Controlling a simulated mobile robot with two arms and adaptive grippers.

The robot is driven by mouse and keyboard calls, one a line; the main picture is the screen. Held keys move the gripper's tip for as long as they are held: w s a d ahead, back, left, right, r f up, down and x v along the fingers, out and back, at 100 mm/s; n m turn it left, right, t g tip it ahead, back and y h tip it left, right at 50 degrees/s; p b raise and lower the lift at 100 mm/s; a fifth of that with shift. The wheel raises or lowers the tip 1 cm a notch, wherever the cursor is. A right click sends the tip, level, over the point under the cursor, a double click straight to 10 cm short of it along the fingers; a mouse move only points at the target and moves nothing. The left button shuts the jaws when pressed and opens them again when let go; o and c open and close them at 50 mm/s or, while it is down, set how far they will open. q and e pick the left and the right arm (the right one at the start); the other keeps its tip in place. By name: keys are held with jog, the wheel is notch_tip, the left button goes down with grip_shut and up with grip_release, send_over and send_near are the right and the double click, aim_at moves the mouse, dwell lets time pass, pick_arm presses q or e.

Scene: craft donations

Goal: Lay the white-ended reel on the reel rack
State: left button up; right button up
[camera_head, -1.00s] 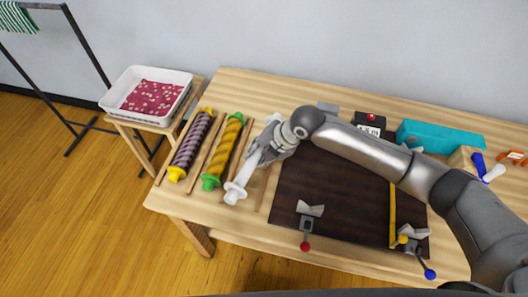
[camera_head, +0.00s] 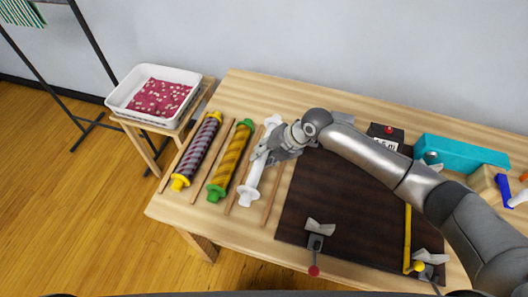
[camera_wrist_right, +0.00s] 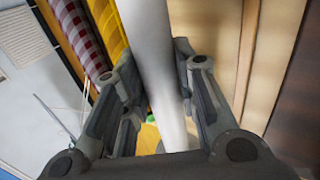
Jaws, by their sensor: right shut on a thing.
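The white-ended reel (camera_head: 250,188) has white ends and a plain white body. My right gripper (camera_head: 264,158) is shut around its middle, and the wrist view shows the white body (camera_wrist_right: 152,45) between the fingers. The reel is at the reel rack, whose thin wooden rails (camera_head: 271,205) lie on the table. It lines up with the gap between two rails, right of the yellow reel; whether it touches them I cannot tell. The yellow reel with green ends (camera_head: 233,157) and the purple striped reel with yellow ends (camera_head: 198,150) lie in the gaps to the left. My left gripper is not in view.
A dark board (camera_head: 330,195) with clamps (camera_head: 316,235) lies right of the rack. A teal box (camera_head: 460,152) and a black device with a red button (camera_head: 387,133) stand behind it. A white tray (camera_head: 118,98) sits on a stool at left.

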jog(key=shift+f+b, duration=0.45)
jog(key=shift+f, duration=0.5)
jog(key=shift+f+b, duration=0.55)
jog(key=shift+f, duration=0.3)
jog(key=shift+f+b, duration=0.6)
jog(key=shift+b, duration=0.05)
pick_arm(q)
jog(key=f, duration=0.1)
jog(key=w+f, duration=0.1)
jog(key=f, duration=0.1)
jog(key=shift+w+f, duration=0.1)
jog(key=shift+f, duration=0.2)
pick_arm(e)
jog(key=o, duration=1.1)
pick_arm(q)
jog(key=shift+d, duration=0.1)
pick_arm(e)
jog(key=shift+v, duration=4.05)
